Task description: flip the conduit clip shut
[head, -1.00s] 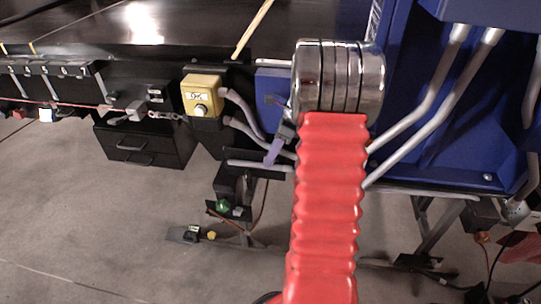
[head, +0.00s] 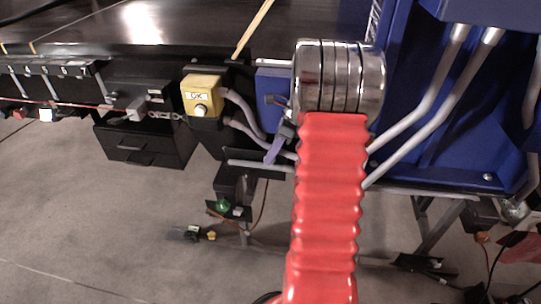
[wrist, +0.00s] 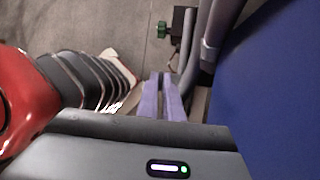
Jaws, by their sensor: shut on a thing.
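My gripper (head: 268,160) shows in the head view as narrow purple fingers, partly behind my red arm, by the grey conduits (head: 243,131) under the yellow switch box. In the wrist view the two purple fingers (wrist: 160,78) lie almost side by side with a thin gap between them. They are closed on a thin part at the conduit, which I take to be the clip. The clip itself is too small and too hidden to make out, and its angle cannot be told. A grey conduit (wrist: 190,62) runs just right of the fingers.
The yellow switch box (head: 202,95) is left of the gripper. A blue housing (head: 410,130) stands to the right and fills the right side of the wrist view (wrist: 275,100). The black conveyor (head: 190,25) runs behind. Open floor (head: 90,215) lies below left.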

